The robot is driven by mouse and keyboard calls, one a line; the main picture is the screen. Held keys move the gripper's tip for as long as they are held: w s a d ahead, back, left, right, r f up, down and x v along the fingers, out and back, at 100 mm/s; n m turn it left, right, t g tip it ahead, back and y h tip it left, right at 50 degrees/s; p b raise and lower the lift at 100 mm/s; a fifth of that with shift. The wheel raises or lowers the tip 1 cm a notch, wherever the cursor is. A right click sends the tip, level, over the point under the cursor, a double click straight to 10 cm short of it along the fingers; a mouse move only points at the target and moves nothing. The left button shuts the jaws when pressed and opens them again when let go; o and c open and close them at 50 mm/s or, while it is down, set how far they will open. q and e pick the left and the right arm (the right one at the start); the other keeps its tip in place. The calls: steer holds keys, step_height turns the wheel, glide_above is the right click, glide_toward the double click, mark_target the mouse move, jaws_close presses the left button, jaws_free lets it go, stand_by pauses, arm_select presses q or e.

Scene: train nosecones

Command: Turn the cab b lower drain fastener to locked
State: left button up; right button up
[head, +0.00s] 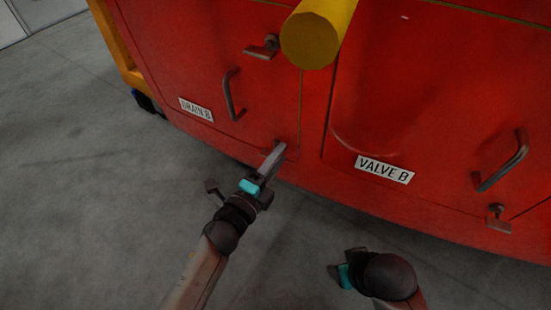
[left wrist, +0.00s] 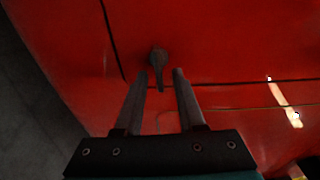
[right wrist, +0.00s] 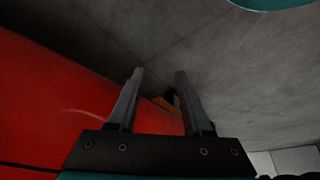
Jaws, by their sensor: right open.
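The lower drain fastener (left wrist: 158,60) is a small dark knob with a short handle on the red nosecone, near the lower corner of the DRAIN B panel (head: 205,70). In the left wrist view its handle points down the picture, between the fingertips of my left gripper (left wrist: 160,72). These fingers are apart, with a gap visible on each side of the handle. In the head view my left gripper (head: 277,152) reaches the panel's lower corner and mostly hides the fastener. My right gripper (right wrist: 160,75) is open and empty, low and away from the panels.
An upper fastener (head: 262,47) and a bar handle (head: 232,95) are on the drain panel. A yellow cylinder (head: 313,38) juts out above. The VALVE B panel (head: 430,100) lies to the right with its own handle (head: 505,162) and fastener (head: 498,218). Grey floor (head: 80,170) is clear at left.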

arm_select(q)
steer(key=shift+s, duration=0.1)
steer(key=shift+s+a, duration=0.2)
steer(key=shift+s, duration=0.05)
steer(key=p+v, duration=0.3)
steer(key=v, duration=1.1)
steer(key=shift+s, duration=0.25)
arm_select(e)
step_height(320, 180, down, 6)
steer(key=s+g, duration=0.1)
steer(key=s, duration=0.1)
steer(key=shift+d+f, duration=0.15)
steer(key=shift+f, duration=0.05)
